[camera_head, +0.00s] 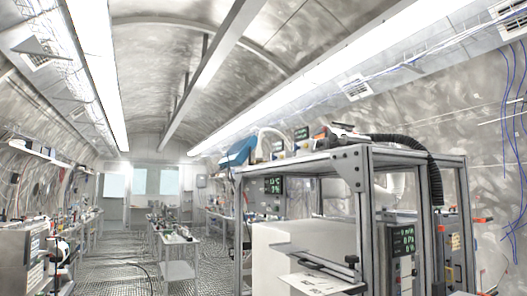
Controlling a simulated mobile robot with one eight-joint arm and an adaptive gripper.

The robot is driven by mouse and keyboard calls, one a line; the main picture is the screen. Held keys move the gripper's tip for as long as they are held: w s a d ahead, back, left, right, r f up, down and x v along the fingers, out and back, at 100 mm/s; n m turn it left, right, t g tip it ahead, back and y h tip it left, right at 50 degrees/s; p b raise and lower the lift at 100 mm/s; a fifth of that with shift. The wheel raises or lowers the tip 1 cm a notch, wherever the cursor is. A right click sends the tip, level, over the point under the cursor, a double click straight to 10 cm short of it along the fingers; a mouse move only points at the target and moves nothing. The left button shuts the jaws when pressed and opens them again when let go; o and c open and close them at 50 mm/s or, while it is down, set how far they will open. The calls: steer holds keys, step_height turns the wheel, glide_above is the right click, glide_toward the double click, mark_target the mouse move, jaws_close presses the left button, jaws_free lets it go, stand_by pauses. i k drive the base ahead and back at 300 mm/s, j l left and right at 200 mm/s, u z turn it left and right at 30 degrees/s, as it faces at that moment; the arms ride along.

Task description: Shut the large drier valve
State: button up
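I cannot single out the large drier valve in this view. Small orange-red parts (481,220) show at the right, behind and beside the metal frame, but they are too small to tell whether any is a valve handle. My gripper is not in view.
A metal-profile rack (352,190) stands close at the right, holding a white box (285,245) and a unit with green readouts (403,243). A black corrugated hose (412,146) runs over its top. Benches (176,243) stand further back. Grated floor (118,268) is open at the left.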

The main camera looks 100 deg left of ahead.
mark_target(295, 147)
steer(key=u, duration=2.85)
steer(key=i+j+z, duration=0.1)
steer(key=i+j, duration=0.25)
steer(key=i+j+z, duration=0.1)
steer(key=i+j, duration=0.2)
steer(key=i+j+z, duration=0.1)
steer(key=i+j, duration=0.2)
steer(key=j, duration=0.25)
steer(key=i+j+z, duration=0.1)
steer(key=i+j, duration=0.2)
steer(key=j, duration=0.15)
steer(key=i+j+z, duration=0.1)
steer(key=i+j, duration=0.15)
steer(key=j, duration=0.2)
